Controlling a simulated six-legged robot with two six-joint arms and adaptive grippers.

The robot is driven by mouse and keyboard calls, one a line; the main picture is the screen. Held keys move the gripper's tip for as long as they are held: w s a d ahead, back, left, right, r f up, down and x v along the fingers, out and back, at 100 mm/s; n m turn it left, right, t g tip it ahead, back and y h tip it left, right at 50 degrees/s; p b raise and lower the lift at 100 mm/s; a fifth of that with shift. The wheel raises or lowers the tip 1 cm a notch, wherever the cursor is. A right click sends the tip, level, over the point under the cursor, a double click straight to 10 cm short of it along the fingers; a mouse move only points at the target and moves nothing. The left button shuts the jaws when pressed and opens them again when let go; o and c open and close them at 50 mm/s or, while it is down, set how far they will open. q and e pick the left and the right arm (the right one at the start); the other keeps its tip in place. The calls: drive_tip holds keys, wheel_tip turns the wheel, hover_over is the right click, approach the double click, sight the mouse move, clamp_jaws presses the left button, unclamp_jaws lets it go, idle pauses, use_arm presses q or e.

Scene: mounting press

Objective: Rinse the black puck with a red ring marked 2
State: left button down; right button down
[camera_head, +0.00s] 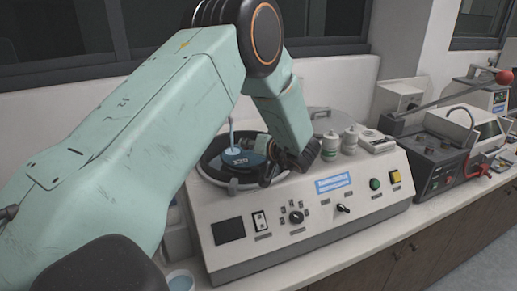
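My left arm comes in from the left and bends down over the grey-white benchtop machine. My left gripper (266,158) is low over the machine's round bowl (213,172), at the bowl's right side. A pale blue vertical streak (231,134) stands above a dark blue disc (238,159) with light marks, inside the bowl. I cannot make out a black puck with a red ring or a 2. The gripper's fingers are small, dark and partly hidden, so I cannot tell whether they hold anything. My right gripper is not in view.
The machine's front panel (310,215) has a screen, knobs and buttons. Two white bottles (330,146) stand on its top. A dark press (437,158) with a red-knobbed lever (504,77) is to the right. A pale cup (181,281) is at the bottom left.

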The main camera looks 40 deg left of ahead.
use_arm(q)
drive_tip(key=a, duration=0.3)
drive_tip(key=shift+s+f, duration=0.15)
drive_tip(key=shift+f, duration=0.25)
drive_tip(key=shift+a+f, duration=0.15)
drive_tip(key=shift+a, duration=0.25)
drive_tip(key=shift+s+a, duration=0.1)
drive_tip(key=shift+a, duration=0.2)
drive_tip(key=shift+a+f, duration=0.1)
drive_tip(key=shift+a, duration=0.15)
drive_tip(key=shift+d, duration=0.2)
drive_tip(key=shift+a, duration=0.15)
